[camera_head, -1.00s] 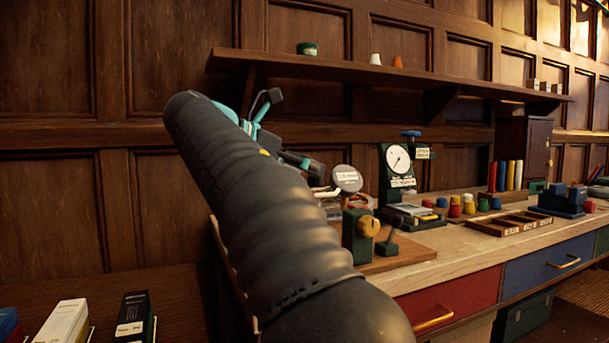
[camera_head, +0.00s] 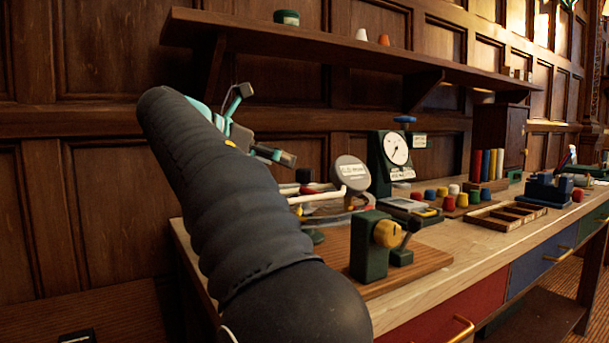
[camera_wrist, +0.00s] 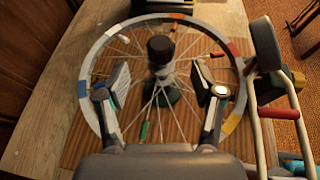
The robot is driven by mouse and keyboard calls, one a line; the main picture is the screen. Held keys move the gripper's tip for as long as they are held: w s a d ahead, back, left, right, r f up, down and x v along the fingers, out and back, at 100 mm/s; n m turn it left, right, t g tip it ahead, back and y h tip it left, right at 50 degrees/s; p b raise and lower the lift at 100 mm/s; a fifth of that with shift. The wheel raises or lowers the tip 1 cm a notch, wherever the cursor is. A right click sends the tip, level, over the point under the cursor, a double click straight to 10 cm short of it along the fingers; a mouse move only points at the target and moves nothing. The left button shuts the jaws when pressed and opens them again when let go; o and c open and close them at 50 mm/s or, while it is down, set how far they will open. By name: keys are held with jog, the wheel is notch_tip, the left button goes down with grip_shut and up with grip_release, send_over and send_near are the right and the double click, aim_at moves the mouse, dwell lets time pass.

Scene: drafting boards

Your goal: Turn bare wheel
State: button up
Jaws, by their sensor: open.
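The bare wheel (camera_wrist: 93,52) lies flat in the wrist view, with thin spokes and a pale rim carrying red, blue, yellow and orange patches. A dark knob (camera_wrist: 160,48) tops its hub, with a dark green base beneath. My gripper (camera_wrist: 161,80) is open above the wheel, one finger on each side of the hub; I cannot tell whether either touches the spokes. Colored spoke pieces show, including a green one (camera_wrist: 144,131) and a red one (camera_wrist: 217,55). In the head view my arm hides most of the wheel.
A dial instrument (camera_head: 395,150), colored pots and a wooden tray (camera_head: 502,216) fill the bench (camera_head: 440,270) further right. A shelf (camera_head: 330,55) runs above.

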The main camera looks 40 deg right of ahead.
aim_at(301, 169)
jog(key=b+x, duration=0.1)
jog(key=x, duration=0.7)
jog(key=shift+d+f, duration=0.15)
jog(key=shift+d, duration=0.15)
grip_shut()
